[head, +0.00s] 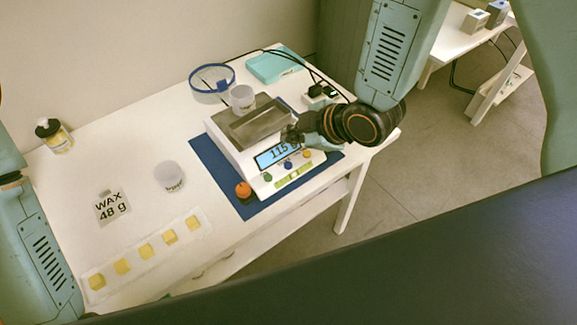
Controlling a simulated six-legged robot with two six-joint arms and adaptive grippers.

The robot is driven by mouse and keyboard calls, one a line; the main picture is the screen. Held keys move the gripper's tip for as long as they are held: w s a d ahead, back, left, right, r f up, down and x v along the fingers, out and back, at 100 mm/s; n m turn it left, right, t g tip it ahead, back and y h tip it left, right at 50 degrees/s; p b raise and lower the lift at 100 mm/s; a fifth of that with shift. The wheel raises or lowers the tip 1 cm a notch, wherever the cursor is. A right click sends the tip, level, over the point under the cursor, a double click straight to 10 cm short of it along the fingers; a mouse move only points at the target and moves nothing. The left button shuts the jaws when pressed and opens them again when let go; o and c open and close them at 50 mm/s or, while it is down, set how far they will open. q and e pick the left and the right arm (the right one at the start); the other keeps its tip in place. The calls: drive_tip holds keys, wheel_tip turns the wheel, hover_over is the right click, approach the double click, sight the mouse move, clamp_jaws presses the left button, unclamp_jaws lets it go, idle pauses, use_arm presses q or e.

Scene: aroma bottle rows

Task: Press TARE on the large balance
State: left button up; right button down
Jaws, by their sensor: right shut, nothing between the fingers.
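The large balance (234,152) stands on a blue mat (211,170) on the white table. The lit blue display (277,154) shows digits like 115, partly covered by my right gripper. Below the display are a green button (267,177), a blue button (288,165) and an orange button (307,153); I cannot read which is TARE. My right gripper (290,134) is shut and empty, over the upper right of the display; I cannot tell if it touches. My left gripper is out of view.
An orange round object (243,189) sits by the balance's front left corner. Another cup (169,176), a WAX 48 g card (112,206), a strip with several wax squares (145,251) and a bottle (54,136) stand left. A blue-rimmed ring (212,78) and teal box (274,65) lie behind.

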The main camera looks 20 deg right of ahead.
drive_tip(key=b, duration=0.5)
hover_over(291, 166)
wheel_tip(291, 166, down, 6)
drive_tip(key=shift+a+f, duration=0.1)
drive_tip(key=shift+f, duration=0.35)
drive_tip(key=shift+f, duration=0.1)
idle(0.8)
drive_tip(key=shift+f+b, duration=0.3)
drive_tip(key=shift+b, duration=0.1)
drive_tip(key=shift+f, duration=0.35)
idle(0.6)
drive_tip(key=shift+r, duration=0.1)
drive_tip(key=shift+r+p, duration=0.6)
drive_tip(key=shift+r, duration=0.15)
